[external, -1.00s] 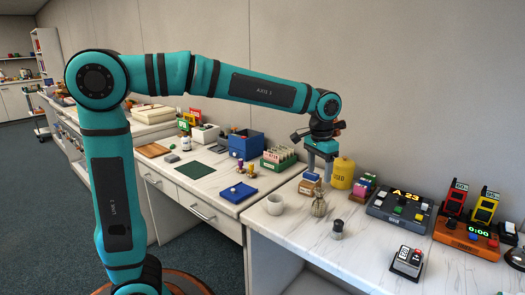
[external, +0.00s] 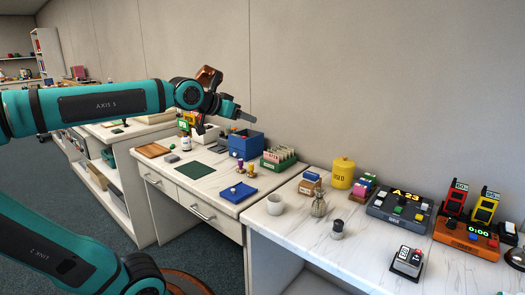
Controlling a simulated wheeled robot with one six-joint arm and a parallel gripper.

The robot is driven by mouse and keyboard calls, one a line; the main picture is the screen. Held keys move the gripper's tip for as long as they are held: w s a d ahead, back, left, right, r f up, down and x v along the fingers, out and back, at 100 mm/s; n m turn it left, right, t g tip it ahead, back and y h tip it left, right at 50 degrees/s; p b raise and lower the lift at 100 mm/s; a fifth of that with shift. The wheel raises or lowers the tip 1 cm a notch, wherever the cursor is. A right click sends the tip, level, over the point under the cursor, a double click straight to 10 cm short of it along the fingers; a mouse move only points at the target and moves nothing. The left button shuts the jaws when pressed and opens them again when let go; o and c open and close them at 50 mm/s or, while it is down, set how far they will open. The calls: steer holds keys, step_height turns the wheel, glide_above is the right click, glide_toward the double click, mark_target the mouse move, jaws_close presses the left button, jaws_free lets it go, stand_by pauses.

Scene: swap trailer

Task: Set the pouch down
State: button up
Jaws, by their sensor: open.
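The pouch (external: 319,204), a small grey-beige bag gathered at its neck, stands upright on the right-hand white counter (external: 295,235). My gripper (external: 248,114) is in the air to the upper left of the pouch, well apart from it, over the area behind the blue bin. Its fingers point to the right. It is open, and nothing shows between the fingers, though they are seen nearly side-on.
A white mug (external: 275,204) stands left of the pouch and a dark-topped shaker (external: 337,230) right of it. The counter's front is clear. A blue bin (external: 245,146) is below my gripper.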

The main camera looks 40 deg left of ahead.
steer(key=s+a+r+n+t+y, duration=0.1)
steer(key=s+a+r+t+y, duration=0.1)
steer(key=s+a+t, duration=0.3)
steer(key=s+a+r, duration=0.1)
steer(key=s, duration=0.3)
steer(key=shift+s+r, duration=0.25)
steer(key=shift+r, duration=0.15)
steer(key=shift+a, duration=0.1)
stand_by(0.5)
